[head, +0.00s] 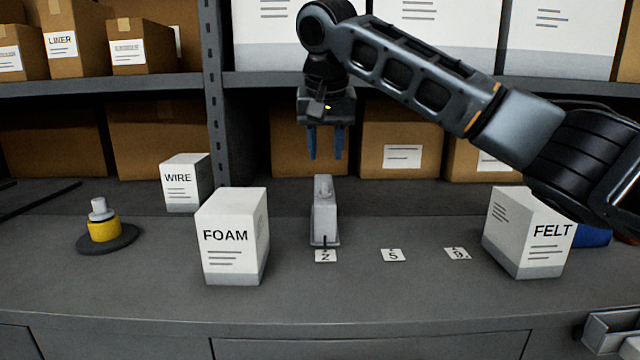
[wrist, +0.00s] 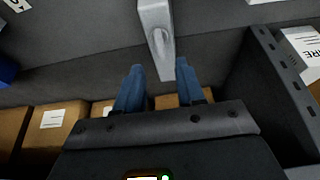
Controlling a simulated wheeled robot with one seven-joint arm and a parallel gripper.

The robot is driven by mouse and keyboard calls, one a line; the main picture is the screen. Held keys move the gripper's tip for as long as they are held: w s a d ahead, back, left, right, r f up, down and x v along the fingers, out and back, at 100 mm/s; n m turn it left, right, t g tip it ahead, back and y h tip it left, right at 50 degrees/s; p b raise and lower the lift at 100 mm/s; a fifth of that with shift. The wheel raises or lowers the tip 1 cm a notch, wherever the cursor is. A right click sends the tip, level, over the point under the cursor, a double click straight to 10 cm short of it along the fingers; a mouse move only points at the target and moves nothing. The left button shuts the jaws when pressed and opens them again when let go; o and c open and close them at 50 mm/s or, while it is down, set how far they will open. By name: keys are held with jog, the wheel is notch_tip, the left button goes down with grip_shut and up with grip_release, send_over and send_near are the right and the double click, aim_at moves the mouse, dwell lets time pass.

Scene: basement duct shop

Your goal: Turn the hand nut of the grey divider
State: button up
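The grey divider (head: 325,215) is a narrow light-grey block on the bench, behind the card marked 2 (head: 326,256). A thin dark mark shows low on its front end. A raised rounded part, seemingly the hand nut (wrist: 160,46), stands on its top in the wrist view; it shows only small in the head view (head: 322,184). My gripper (head: 325,157) points down above the divider, its two blue fingers apart with nothing between them. In the wrist view the fingertips (wrist: 159,65) lie either side of the divider's end. They appear clear of the nut.
Cards marked 5 (head: 393,255) and 9 (head: 457,253) lie to the right. A FOAM box (head: 232,238) stands left of the divider, a FELT box (head: 526,235) far right, a WIRE box (head: 184,184) behind. A yellow-and-grey piece on a dark disc (head: 105,230) sits far left.

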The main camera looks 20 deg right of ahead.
aim_at(325, 180)
jog(key=x, duration=0.7)
jog(key=shift+w+f, duration=0.1)
jog(key=shift+f, duration=0.1)
jog(key=shift+c, duration=0.3)
grip_shut()
